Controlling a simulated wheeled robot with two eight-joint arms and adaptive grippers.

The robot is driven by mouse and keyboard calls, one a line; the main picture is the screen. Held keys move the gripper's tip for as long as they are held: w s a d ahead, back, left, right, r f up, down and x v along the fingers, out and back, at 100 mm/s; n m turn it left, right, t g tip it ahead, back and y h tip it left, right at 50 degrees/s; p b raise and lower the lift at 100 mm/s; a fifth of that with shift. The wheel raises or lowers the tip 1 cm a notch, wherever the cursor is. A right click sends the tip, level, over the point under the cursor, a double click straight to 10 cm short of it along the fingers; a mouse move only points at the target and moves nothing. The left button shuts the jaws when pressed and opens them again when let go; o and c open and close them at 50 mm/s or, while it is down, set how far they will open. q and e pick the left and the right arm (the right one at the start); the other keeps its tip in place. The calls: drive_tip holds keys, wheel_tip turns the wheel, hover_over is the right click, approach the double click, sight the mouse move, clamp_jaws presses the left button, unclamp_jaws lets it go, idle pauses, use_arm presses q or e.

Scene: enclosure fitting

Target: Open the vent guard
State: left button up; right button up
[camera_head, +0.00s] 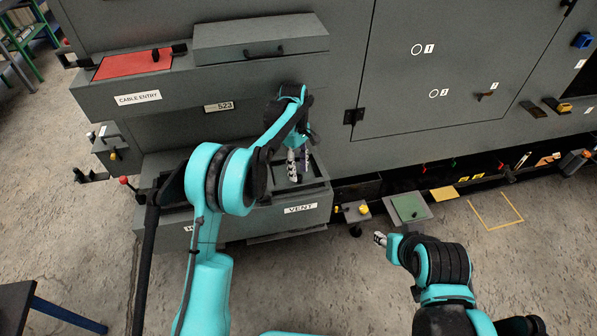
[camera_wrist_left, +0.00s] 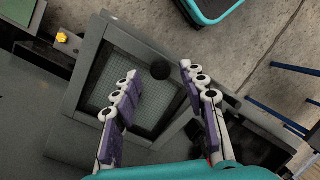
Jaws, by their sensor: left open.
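The vent guard (camera_wrist_left: 146,112) shows in the left wrist view as a pale mesh panel inside a grey frame. In the head view it is the dark recessed square (camera_head: 289,184) above the VENT label (camera_head: 300,209), partly hidden by my left gripper. A round black knob (camera_wrist_left: 160,70) is at the panel's edge. My left gripper (camera_head: 298,164) is over the panel with its fingers open. In the left wrist view its purple-padded fingers (camera_wrist_left: 158,74) are on either side of the knob; contact cannot be told. My right gripper (camera_head: 380,239) is low over the floor, away from the vent.
The CABLE ENTRY box with a red panel (camera_head: 132,64) is above left of the vent. A red-tipped lever (camera_head: 124,181) is at the left. A yellow-knobbed box (camera_head: 356,212) and a green panel (camera_head: 408,207) are right of the vent. The floor in front is mostly clear.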

use_arm(q)
drive_tip(key=v, duration=0.6)
